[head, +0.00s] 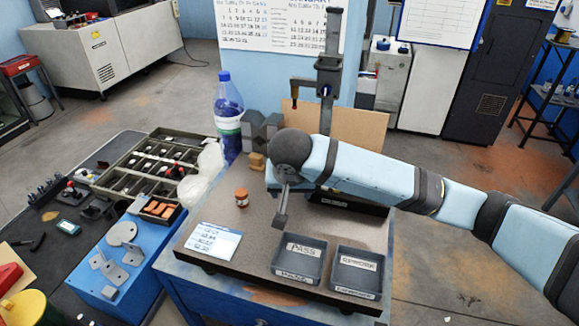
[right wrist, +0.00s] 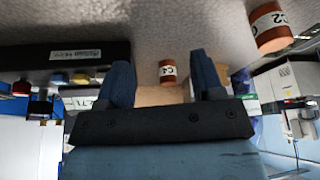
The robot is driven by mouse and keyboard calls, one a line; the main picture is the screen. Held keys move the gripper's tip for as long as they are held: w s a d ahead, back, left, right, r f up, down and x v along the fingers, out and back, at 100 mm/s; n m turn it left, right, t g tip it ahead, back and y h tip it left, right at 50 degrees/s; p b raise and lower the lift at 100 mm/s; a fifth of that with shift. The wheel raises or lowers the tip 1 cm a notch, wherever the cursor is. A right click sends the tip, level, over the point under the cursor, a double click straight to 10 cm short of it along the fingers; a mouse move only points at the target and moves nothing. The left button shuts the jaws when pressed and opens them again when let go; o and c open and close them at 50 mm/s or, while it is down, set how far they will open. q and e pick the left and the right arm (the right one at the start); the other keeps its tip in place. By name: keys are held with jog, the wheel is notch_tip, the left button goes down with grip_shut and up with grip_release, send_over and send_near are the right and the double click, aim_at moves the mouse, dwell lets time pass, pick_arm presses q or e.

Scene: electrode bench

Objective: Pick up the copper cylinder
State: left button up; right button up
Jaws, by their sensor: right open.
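A copper cylinder (head: 241,197) with a pale label band stands on the grey bench plate (head: 225,268), left of my right gripper (head: 281,219). In the right wrist view two copper cylinders show: one marked C4 (right wrist: 167,70), between the fingers in the picture but beyond them, and a larger one marked C2 (right wrist: 270,27) at the upper right. I cannot tell which of them the head view shows. My right gripper's fingers (right wrist: 165,85) are apart, with nothing held between them. My left gripper is not in view.
Two dark trays, PASS (head: 297,262) and REWORK (head: 357,272), sit at the plate's front. A white card (head: 213,243) lies at left. A compartment box (head: 150,165) is farther left.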

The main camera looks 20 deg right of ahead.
jog(key=w, duration=0.1)
jog(key=w+d, duration=0.1)
jog(key=w, duration=0.2)
jog(key=shift+d+r, duration=0.1)
jog(key=shift+d, duration=0.2)
jog(key=shift+w+d+p, duration=0.15)
jog(key=shift+w+p, duration=0.15)
jog(key=shift+w, duration=0.3)
jog(key=w, duration=0.1)
jog(key=w+d, duration=0.1)
jog(key=w, duration=0.1)
jog(key=shift+w+d+p, duration=0.15)
jog(key=shift+w+p, duration=0.1)
jog(key=shift+p, duration=0.1)
jog(key=x, duration=0.2)
jog(key=shift+w+f, duration=0.15)
jog(key=shift+f, duration=0.05)
jog(key=shift+w+f, duration=0.15)
jog(key=shift+f, duration=0.2)
jog(key=c, duration=1.1)
grip_shut()
